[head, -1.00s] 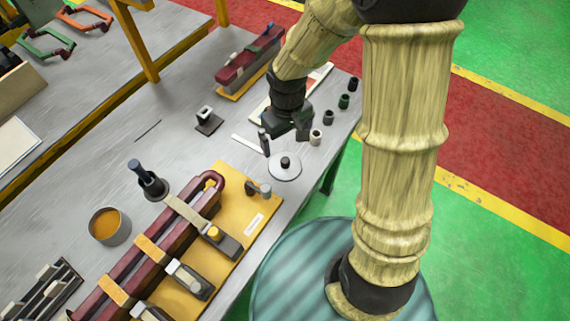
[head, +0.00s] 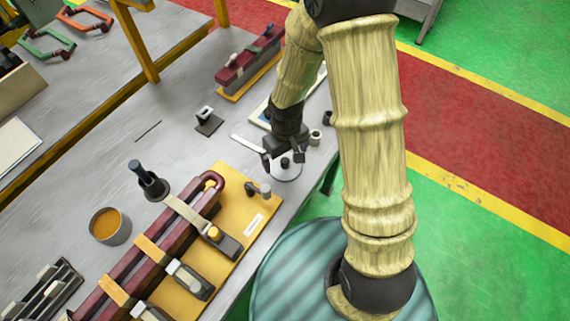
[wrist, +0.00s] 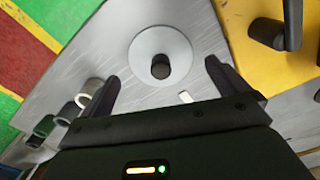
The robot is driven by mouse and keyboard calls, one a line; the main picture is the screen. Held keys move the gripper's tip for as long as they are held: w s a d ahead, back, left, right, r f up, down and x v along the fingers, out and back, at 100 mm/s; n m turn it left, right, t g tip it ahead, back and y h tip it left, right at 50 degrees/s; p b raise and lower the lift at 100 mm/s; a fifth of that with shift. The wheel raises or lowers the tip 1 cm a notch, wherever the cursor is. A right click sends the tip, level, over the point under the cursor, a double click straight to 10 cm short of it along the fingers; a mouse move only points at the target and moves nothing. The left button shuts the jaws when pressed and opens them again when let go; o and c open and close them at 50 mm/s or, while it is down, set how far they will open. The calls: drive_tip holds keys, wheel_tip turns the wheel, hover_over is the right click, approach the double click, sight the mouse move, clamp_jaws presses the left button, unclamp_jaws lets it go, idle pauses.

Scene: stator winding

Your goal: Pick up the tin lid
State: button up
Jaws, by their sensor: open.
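The tin lid (head: 287,174) is a pale grey disc with a black knob in its middle. It lies flat on the workbench near the right edge. In the wrist view the lid (wrist: 178,48) and its knob (wrist: 161,66) lie just beyond and between my fingertips. My gripper (head: 283,161) is open and empty, above the lid in the head view and hiding part of it. In the wrist view my gripper (wrist: 160,80) has one finger on each side of the knob, apart from it. The open tin (head: 110,226), filled with something orange-brown, stands at the left.
A yellow board (head: 232,240) with clamps and a dark red coil lies to the left of the lid. Small cylinders, one pale (head: 315,137), stand just past my gripper. A brush-like tool (head: 147,180) stands upright near the tin. Bare bench lies between them.

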sight(285, 160)
drive_tip(key=shift+w+a+f, duration=0.1)
drive_tip(key=shift+f, duration=1.6)
drive_tip(key=c, duration=0.8)
drive_tip(key=shift+r, duration=0.1)
wheel_tip(285, 160, up, 10)
drive_tip(key=shift+f, duration=0.1)
